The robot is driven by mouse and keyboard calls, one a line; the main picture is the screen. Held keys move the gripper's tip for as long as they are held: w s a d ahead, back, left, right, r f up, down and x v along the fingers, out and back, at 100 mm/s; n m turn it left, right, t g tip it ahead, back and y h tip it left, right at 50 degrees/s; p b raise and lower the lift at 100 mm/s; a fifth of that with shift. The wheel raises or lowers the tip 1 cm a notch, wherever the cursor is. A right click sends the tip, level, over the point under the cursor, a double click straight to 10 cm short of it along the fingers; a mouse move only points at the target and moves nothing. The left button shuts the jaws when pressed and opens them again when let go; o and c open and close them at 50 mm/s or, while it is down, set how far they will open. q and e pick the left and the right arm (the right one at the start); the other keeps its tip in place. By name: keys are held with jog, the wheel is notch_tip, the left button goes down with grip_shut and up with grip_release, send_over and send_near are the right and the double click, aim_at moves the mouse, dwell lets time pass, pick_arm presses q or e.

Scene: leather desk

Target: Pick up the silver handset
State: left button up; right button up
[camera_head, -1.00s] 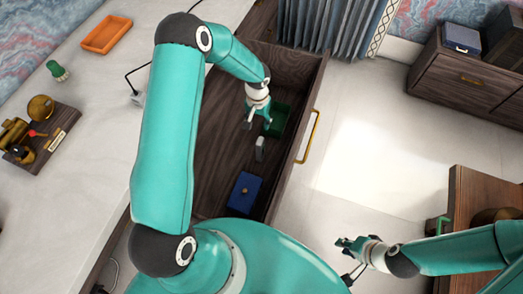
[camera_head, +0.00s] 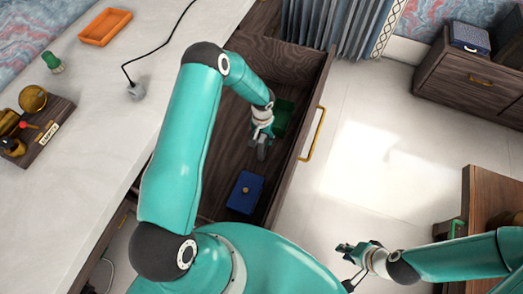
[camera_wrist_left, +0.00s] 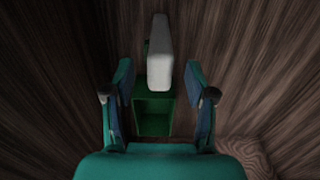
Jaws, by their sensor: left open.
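The silver handset (camera_head: 261,153) is a small pale grey block in the open wooden drawer. In the left wrist view the handset (camera_wrist_left: 160,55) lies lengthwise ahead of the gap between my left fingers, apart from both. My left gripper (camera_head: 263,138) is open and empty, reaching down into the drawer at the handset and partly hiding it. Its two fingers (camera_wrist_left: 160,100) stand wide apart in the wrist view. My right gripper (camera_head: 346,264) is open and empty, over the floor outside the drawer.
A green open box (camera_head: 284,117) stands beside the handset; it also shows behind it in the wrist view (camera_wrist_left: 152,126). A blue box (camera_head: 245,192) lies nearer in the drawer (camera_head: 215,165). The drawer walls are close around my left gripper.

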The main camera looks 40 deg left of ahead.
pick_arm(q)
jog(key=shift+f, duration=0.1)
grip_shut()
dwell(0.6)
